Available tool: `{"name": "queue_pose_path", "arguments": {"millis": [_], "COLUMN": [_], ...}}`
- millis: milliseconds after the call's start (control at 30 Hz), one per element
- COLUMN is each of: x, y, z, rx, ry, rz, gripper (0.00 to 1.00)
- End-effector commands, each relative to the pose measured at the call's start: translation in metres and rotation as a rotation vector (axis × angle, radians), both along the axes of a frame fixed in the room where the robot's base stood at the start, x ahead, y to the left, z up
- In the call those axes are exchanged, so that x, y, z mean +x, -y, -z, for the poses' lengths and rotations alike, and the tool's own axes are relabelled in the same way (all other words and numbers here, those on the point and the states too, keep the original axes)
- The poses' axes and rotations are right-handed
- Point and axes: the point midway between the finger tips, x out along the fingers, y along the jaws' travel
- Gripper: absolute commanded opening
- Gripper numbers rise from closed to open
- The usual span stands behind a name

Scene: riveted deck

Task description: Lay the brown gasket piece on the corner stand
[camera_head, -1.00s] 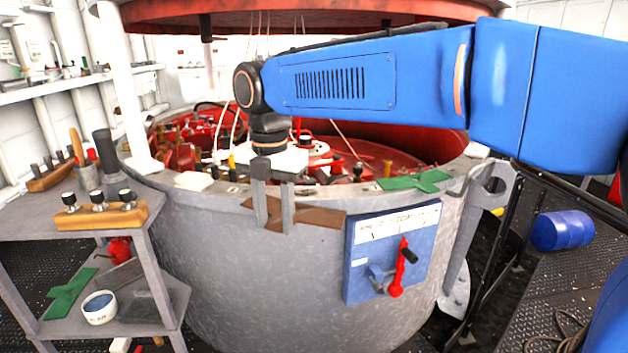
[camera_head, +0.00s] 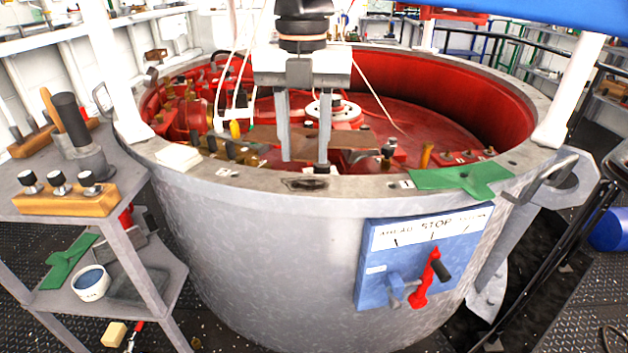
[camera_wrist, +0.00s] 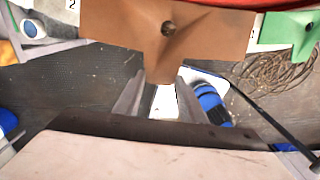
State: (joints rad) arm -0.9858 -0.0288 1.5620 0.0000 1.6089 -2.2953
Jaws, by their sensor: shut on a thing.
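The brown gasket piece (camera_head: 355,142) is a thin, flat sheet with a hole in it. My gripper (camera_head: 304,160) points down and is shut on it. The piece sticks out to both sides behind the fingers, above the near rim of the big grey drum. In the wrist view the brown gasket piece (camera_wrist: 215,35) lies beyond the fingertips of my gripper (camera_wrist: 162,78), its near edge between them. A grey two-level stand (camera_head: 125,235) is at the left. I cannot tell for certain that it is the corner stand.
The drum's rim (camera_head: 240,180) bears a green piece (camera_head: 460,178) and a dark diamond-shaped mark. The stand's top holds a wooden block with knobs (camera_head: 65,203); its shelf holds another green piece (camera_head: 68,262) and a white cup (camera_head: 91,283). A blue lever panel (camera_head: 420,255) is on the drum.

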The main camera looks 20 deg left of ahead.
Motion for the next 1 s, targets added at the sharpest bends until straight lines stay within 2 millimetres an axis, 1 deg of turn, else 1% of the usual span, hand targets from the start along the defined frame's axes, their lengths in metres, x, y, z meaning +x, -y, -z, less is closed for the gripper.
{"name": "queue_pose_path", "arguments": {"millis": [167, 433, 533, 733, 900, 1000], "x": [0.000, 0.000, 0.000, 0.000, 0.000, 0.000], "y": [0.000, 0.001, 0.000, 0.000, 0.000, 0.000], "z": [0.004, 0.045, 0.055, 0.067, 0.089, 0.096], "rx": [0.000, -0.002, 0.000, 0.000, -0.001, 0.000], "ry": [0.000, -0.001, 0.000, 0.000, -0.001, 0.000], "rz": [0.001, 0.002, 0.002, 0.002, 0.002, 0.002], "gripper": [0.15, 0.15, 0.15, 0.15, 0.15, 0.15]}}
